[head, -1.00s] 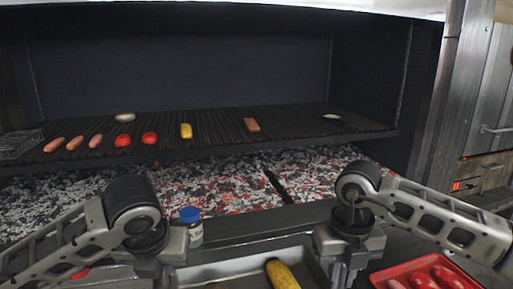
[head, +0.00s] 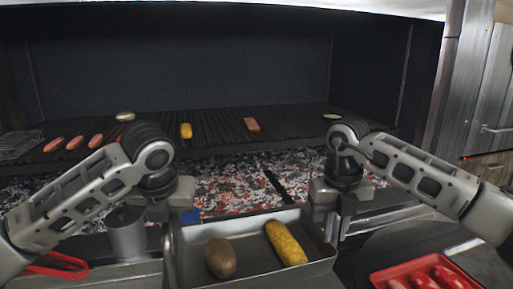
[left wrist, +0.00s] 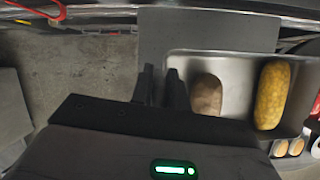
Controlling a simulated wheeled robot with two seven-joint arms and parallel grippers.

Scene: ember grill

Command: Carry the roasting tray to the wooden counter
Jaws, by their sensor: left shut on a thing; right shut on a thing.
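The grey metal roasting tray (head: 248,246) is at the bottom middle of the head view, holding a brown potato (head: 220,258) and a corn cob (head: 286,243). My left gripper (head: 172,222) is shut on its left wall, and my right gripper (head: 334,218) is shut on its right side. The left wrist view shows the tray (left wrist: 235,72) beside the left fingers (left wrist: 163,88), with the potato (left wrist: 207,95) and corn (left wrist: 271,95) inside. The tray's near edge is partly cut off in the head view. I cannot make out the wooden counter.
The grill grate (head: 225,138) with sausages, corn and other food lies ahead, above glowing coals (head: 235,185). A red tray (head: 425,277) of sausages is at the lower right. A red-edged thing (head: 58,265) is at the lower left.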

